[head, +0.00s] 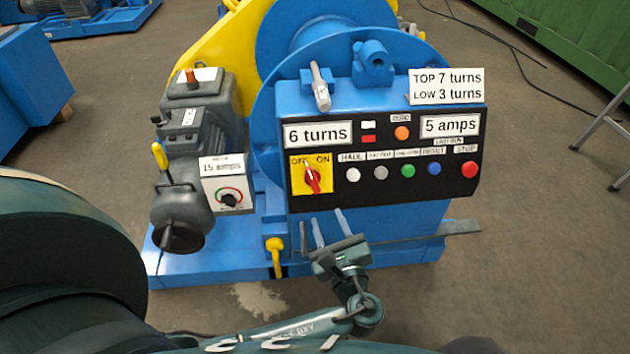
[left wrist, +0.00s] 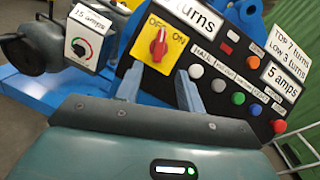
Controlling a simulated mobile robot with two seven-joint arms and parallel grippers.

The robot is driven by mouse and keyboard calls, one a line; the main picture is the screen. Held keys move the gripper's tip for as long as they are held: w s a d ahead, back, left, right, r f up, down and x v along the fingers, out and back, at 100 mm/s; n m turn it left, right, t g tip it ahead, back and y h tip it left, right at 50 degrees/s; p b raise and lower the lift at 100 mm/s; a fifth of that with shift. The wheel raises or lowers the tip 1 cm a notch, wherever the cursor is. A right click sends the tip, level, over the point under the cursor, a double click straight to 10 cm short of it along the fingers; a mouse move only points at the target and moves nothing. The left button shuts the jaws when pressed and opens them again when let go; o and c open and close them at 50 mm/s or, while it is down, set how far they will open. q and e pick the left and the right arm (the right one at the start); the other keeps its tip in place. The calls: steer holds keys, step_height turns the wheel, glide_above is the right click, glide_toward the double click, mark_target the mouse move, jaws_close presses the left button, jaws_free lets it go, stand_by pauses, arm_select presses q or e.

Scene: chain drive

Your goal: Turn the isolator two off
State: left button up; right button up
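The isolator is a red knob (head: 312,179) on a yellow plate (head: 298,187) marked OFF and ON, at the left end of the black control panel. The knob also shows in the left wrist view (left wrist: 159,46); which mark it points to is hard to tell. No "two" label is legible. My left gripper (head: 328,216) is open and empty, below the panel and apart from the knob. In the left wrist view its two fingers (left wrist: 158,74) stand apart, with the knob beyond and between them. My right gripper is not in view.
The panel carries several buttons, including a red one (head: 469,169), right of the isolator. A lever (head: 320,88) stands above the panel. Open floor lies to the right.

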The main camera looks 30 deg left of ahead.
mark_target(313, 182)
arm_select(q)
steer(key=x, duration=1.1)
steer(key=shift+w+a+b, duration=0.2)
steer(key=shift+a+b, duration=0.05)
steer(key=shift+b, duration=0.1)
jaws_close()
